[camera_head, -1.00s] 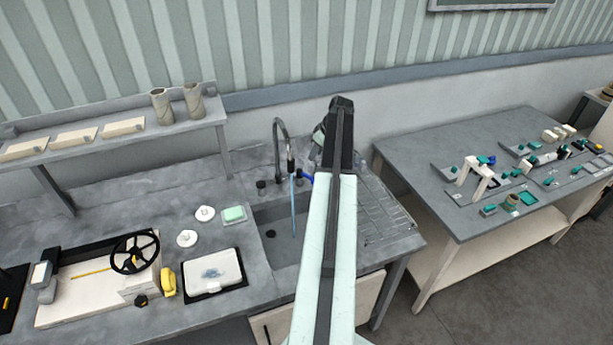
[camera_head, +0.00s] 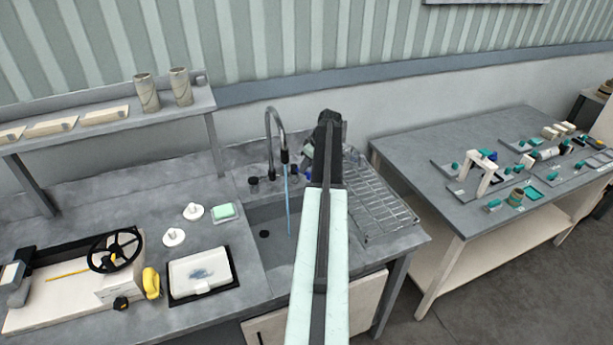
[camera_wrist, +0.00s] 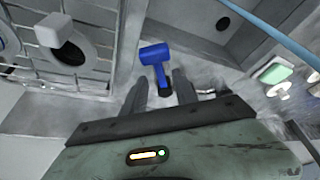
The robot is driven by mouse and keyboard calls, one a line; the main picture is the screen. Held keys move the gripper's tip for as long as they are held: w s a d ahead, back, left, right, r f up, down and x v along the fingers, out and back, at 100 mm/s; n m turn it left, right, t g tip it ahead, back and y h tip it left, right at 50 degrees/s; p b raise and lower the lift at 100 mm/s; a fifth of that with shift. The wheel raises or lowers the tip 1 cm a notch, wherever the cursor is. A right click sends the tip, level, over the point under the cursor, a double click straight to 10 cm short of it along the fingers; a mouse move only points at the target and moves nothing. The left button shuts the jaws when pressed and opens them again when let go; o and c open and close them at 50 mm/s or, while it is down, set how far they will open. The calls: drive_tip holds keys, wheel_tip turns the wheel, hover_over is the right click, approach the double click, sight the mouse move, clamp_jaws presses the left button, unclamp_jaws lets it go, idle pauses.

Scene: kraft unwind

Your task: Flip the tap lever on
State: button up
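The tap (camera_head: 270,122) has a grey curved neck and a dark spout end over the sink (camera_head: 262,255). A thin blue stream (camera_head: 288,208) hangs from the spout into the sink; it also crosses the upper right of the wrist view (camera_wrist: 265,28). The blue tap lever (camera_head: 308,173) is mostly hidden behind my arm in the head view. In the wrist view the blue lever (camera_wrist: 157,55) lies just ahead of my gripper (camera_wrist: 160,80). The fingers are apart, with the lever's lower end in or beyond the gap; contact cannot be told.
A wire drying rack (camera_head: 375,200) stands right of my arm. A green soap (camera_head: 224,211) on its dish, white round pieces (camera_head: 193,211) and a white tray (camera_head: 200,274) lie left of the sink. A second table (camera_head: 430,150) with small parts stands at right.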

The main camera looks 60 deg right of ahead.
drive_tip(key=shift+b+x, duration=0.45)
drive_tip(key=shift+x, duration=0.65)
drive_tip(key=shift+r, duration=0.1)
clamp_jaws()
idle(0.4)
